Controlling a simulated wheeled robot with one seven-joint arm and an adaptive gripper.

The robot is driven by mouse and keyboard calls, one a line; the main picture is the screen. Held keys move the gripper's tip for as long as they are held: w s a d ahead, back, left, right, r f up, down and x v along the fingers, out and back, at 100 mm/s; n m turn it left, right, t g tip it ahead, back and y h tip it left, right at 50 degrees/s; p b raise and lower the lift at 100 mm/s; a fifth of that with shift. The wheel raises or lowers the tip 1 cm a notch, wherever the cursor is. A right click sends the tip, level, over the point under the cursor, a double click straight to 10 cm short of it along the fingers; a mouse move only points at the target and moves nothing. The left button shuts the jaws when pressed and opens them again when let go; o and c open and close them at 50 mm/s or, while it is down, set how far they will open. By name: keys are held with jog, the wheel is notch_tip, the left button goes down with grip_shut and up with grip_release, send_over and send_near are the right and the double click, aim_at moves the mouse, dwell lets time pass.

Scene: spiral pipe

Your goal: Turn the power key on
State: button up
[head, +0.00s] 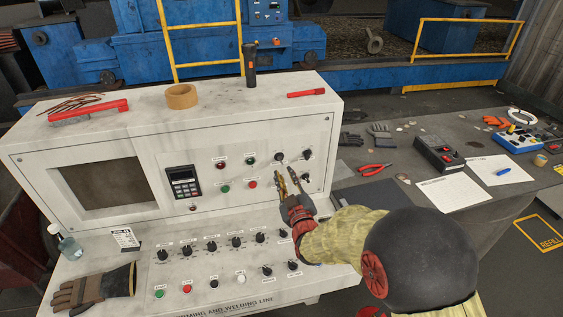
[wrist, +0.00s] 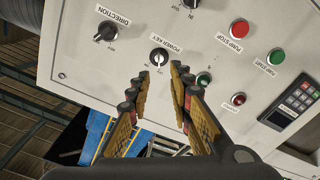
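The power key (wrist: 158,58) is a small round silver-and-dark switch on the white panel, under a "POWER KEY" label. In the head view it appears to be the dark switch (head: 279,156) in the panel's upper row. My gripper (wrist: 161,70) has its two fingers apart with nothing between them. The fingertips lie just short of the key in the picture, one to each side; I cannot tell whether they touch the panel. In the head view my gripper (head: 286,179) is in front of the panel, a little below the key, hiding part of the panel.
The direction knob (wrist: 105,31) is beside the key. A red pump stop button (wrist: 239,29), green pump start button (wrist: 276,56) and small green lamp (wrist: 203,78) are nearby. A sloping desk with several knobs (head: 211,246) lies below. A dark table (head: 400,170) stands at right.

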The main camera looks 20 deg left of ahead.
jog(key=x, duration=0.6)
jog(key=shift+w, duration=0.3)
jog(key=shift+a, duration=0.1)
jog(key=shift+c, duration=0.8)
jog(key=c, duration=0.4)
